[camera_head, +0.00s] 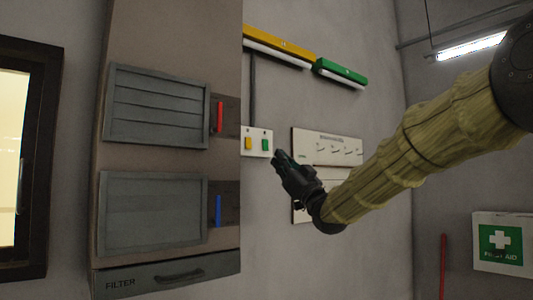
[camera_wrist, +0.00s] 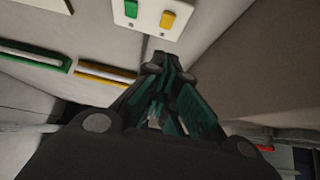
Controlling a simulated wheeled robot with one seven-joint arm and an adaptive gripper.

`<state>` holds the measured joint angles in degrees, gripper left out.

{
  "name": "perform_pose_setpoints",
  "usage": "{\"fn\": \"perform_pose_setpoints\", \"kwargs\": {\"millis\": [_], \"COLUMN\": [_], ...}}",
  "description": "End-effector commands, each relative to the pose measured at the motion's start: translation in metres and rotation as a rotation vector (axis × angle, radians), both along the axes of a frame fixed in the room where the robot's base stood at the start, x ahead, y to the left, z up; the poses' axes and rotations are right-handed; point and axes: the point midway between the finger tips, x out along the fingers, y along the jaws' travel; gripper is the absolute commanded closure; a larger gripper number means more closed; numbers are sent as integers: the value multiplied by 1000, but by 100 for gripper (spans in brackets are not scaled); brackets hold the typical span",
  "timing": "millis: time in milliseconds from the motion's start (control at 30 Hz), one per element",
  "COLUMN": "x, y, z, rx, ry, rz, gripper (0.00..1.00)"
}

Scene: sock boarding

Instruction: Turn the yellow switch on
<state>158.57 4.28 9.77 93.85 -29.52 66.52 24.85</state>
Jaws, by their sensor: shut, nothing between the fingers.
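The yellow switch (camera_head: 248,143) sits on a white wall plate, left of the green switch (camera_head: 265,144). In the wrist view, the yellow switch (camera_wrist: 168,19) is at the top, with the green switch (camera_wrist: 131,9) to its left. I cannot tell whether the yellow switch is on or off. My gripper (camera_head: 279,154) is near the plate, to the lower right of both switches. It appears apart from the yellow switch. In the wrist view, my gripper (camera_wrist: 165,62) has its fingers together and empty, pointing toward the plate.
A brown cabinet stands left of the plate, with a red handle (camera_head: 220,117) and a blue handle (camera_head: 218,211). A yellow bar (camera_head: 282,45) and a green bar (camera_head: 340,72) are on the wall above. A white panel with hooks (camera_head: 335,148) hangs behind my gripper.

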Motion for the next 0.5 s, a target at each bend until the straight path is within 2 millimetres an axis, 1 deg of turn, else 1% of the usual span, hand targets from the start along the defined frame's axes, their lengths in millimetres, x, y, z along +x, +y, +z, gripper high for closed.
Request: {"fn": "perform_pose_setpoints", "kwargs": {"millis": [167,500], "x": [14,50], "y": [11,37], "z": [17,52], "rx": [-1,-2], "ry": [0,0], "rz": [1,0], "gripper": [100,100]}}
